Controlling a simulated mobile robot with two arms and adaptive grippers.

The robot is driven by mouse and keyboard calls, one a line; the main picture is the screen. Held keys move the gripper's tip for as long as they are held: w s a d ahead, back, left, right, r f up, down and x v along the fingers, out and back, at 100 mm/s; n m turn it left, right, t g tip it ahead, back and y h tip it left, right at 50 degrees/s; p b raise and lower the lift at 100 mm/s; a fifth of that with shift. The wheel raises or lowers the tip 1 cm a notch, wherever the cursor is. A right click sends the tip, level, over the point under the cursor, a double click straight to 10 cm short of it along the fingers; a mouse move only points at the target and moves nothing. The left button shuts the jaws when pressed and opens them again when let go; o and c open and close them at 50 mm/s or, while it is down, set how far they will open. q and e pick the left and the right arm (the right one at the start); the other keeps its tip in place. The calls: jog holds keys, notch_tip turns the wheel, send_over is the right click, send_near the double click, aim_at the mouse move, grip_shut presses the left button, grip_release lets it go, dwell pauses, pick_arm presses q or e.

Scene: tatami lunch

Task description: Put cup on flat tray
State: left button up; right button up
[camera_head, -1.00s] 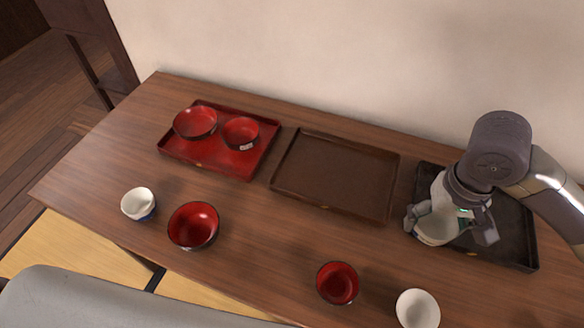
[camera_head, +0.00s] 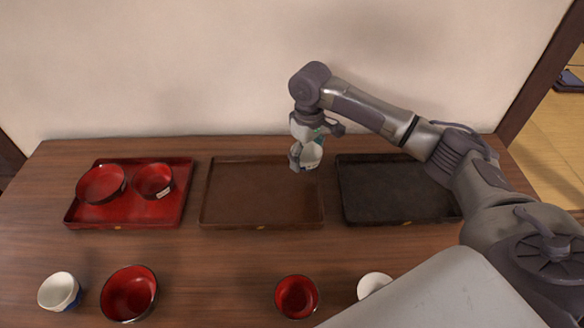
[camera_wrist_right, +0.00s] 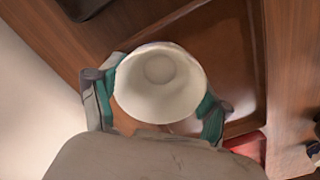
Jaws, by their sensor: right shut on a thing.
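My right gripper (camera_head: 306,156) is shut on a white cup (camera_head: 312,155) above the back right corner of the brown tray (camera_head: 262,190). In the right wrist view, the cup (camera_wrist_right: 160,84) shows its open mouth and empty inside between the two fingers of my gripper (camera_wrist_right: 155,110). The brown tray (camera_wrist_right: 225,60) lies beneath it there. The brown tray is empty. A black tray (camera_head: 395,190) lies to its right and is also empty. A red tray (camera_head: 125,212) lies to its left with two red bowls (camera_head: 101,184) (camera_head: 153,180) on it. My left gripper is out of view.
Along the front of the wooden table (camera_head: 215,265) stand a white and blue cup (camera_head: 60,291), a larger red bowl (camera_head: 129,293), a smaller red bowl (camera_head: 297,296) and a white cup (camera_head: 373,284), partly hidden. A wall stands behind the table.

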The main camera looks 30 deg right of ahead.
jog(key=w+a+f, duration=0.1)
jog(key=w+f, duration=0.1)
jog(key=shift+w+a, duration=0.35)
jog(key=shift+f, duration=2)
jog(key=o, duration=1.2)
jog(key=shift+f, duration=0.15)
jog(key=shift+c, duration=0.2)
notch_tip(320, 180, up, 12)
jog(key=shift+r, duration=0.2)
